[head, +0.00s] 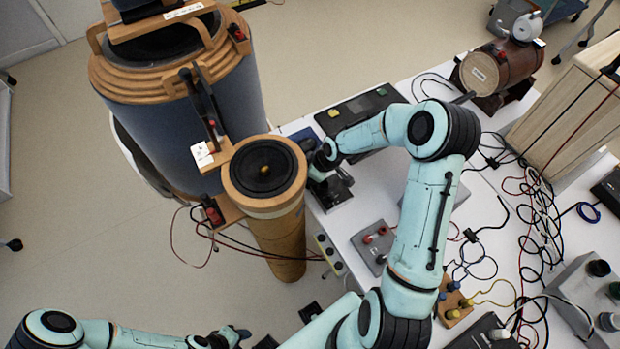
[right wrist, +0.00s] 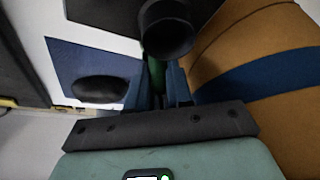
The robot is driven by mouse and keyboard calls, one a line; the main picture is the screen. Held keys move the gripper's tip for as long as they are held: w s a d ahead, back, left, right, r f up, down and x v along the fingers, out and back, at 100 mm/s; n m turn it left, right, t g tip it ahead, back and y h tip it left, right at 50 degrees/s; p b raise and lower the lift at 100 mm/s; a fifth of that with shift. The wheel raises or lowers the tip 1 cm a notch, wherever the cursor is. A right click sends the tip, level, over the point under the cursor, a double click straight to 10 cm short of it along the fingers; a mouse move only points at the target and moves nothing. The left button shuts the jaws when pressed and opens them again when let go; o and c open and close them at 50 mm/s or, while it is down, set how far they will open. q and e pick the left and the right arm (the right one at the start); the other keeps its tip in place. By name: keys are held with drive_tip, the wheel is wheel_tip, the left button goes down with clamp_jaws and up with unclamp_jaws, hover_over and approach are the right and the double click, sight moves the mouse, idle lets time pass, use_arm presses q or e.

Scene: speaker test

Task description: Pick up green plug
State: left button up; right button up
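A narrow green piece, likely the green plug (right wrist: 155,74), shows between the fingers of my right gripper (right wrist: 156,92) in the right wrist view. A dark cylinder (right wrist: 166,30) covers its upper part. The fingers stand close on both sides of the green piece; I cannot tell whether they press on it. In the head view my right gripper (head: 316,172) is at the table's left edge, beside the round wooden column, and the green piece is not visible there. My left gripper (head: 228,337) is low at the bottom, away from the table; its fingers are too dark to read.
A wooden column with a black speaker top (head: 264,168) stands close left of my right gripper. A large blue cylinder (head: 195,115) is behind it. The white table (head: 480,225) holds a grey box with red knobs (head: 374,246), loose cables (head: 540,230) and a brown barrel (head: 495,68).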

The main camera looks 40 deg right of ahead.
drive_tip(key=shift+r, duration=0.15)
clamp_jaws()
drive_tip(key=shift+r, duration=0.3)
drive_tip(key=r, duration=0.1)
drive_tip(key=w+r, duration=0.1)
drive_tip(key=shift+d+r, duration=0.1)
drive_tip(key=shift+r, duration=0.25)
drive_tip(key=w+d, duration=0.1)
drive_tip(key=w, duration=0.4)
drive_tip(key=w+d, duration=0.1)
drive_tip(key=w, duration=0.4)
drive_tip(key=w+d, duration=0.1)
drive_tip(key=w, duration=0.3)
drive_tip(key=shift+w+d+p, duration=0.2)
drive_tip(key=shift+w+p, duration=0.1)
drive_tip(key=shift+w, duration=0.1)
use_arm(q)
drive_tip(key=shift+w+r, duration=0.45)
drive_tip(key=shift+r, duration=0.2)
use_arm(e)
drive_tip(key=shift+w+d, duration=0.25)
drive_tip(key=shift+w, duration=0.65)
use_arm(q)
drive_tip(key=shift+w+r+p, duration=0.2)
drive_tip(key=shift+p, duration=0.15)
use_arm(e)
drive_tip(key=shift+r, duration=0.45)
